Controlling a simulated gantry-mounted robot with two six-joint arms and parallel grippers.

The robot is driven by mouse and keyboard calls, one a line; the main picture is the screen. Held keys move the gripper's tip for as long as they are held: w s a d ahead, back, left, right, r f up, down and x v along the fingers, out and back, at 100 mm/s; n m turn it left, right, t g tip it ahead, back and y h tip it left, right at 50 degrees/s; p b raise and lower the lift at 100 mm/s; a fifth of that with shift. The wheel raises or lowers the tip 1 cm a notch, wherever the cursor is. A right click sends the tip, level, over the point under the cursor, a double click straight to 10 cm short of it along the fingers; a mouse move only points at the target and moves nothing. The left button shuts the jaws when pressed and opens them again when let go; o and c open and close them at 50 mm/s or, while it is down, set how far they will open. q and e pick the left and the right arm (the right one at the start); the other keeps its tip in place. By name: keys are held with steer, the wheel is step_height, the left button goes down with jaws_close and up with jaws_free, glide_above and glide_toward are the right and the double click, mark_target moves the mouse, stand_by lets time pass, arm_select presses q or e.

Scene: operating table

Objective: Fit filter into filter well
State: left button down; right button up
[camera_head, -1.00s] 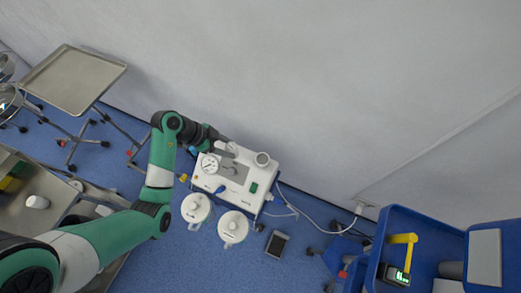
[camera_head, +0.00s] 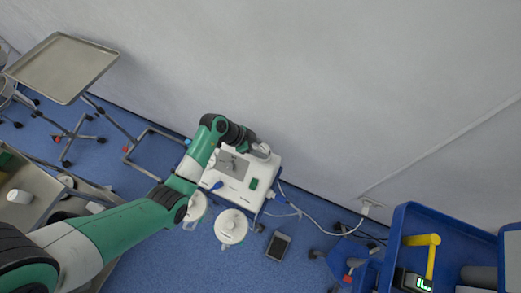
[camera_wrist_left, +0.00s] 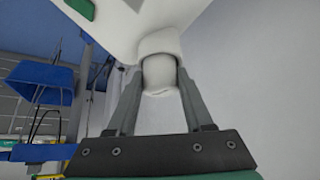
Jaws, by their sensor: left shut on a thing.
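The filter (camera_wrist_left: 159,76) is a white rounded cylinder between the two grey fingers of my left gripper (camera_wrist_left: 158,84) in the left wrist view. Its far end meets the white ring of the filter well (camera_wrist_left: 160,43) on the machine; I cannot tell how deep it sits inside. In the head view my left gripper (camera_head: 257,149) is at the back right corner of the white suction machine (camera_head: 250,190), over the well area. The arm and gripper hide much of the filter and well there. My right gripper is in neither view.
White lidded canisters (camera_head: 231,228) hang at the machine's front. A dark flat device (camera_head: 278,246) lies on the blue floor. The wall is close behind. A metal tray stand (camera_head: 62,68) is at left, a blue cart (camera_head: 415,225) at right.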

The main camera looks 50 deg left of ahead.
arm_select(q)
steer(key=shift+w+r, duration=0.1)
steer(key=shift+r, duration=0.05)
steer(key=shift+c, duration=1.5)
jaws_free()
steer(key=p+v, duration=0.5)
steer(key=v, duration=0.7)
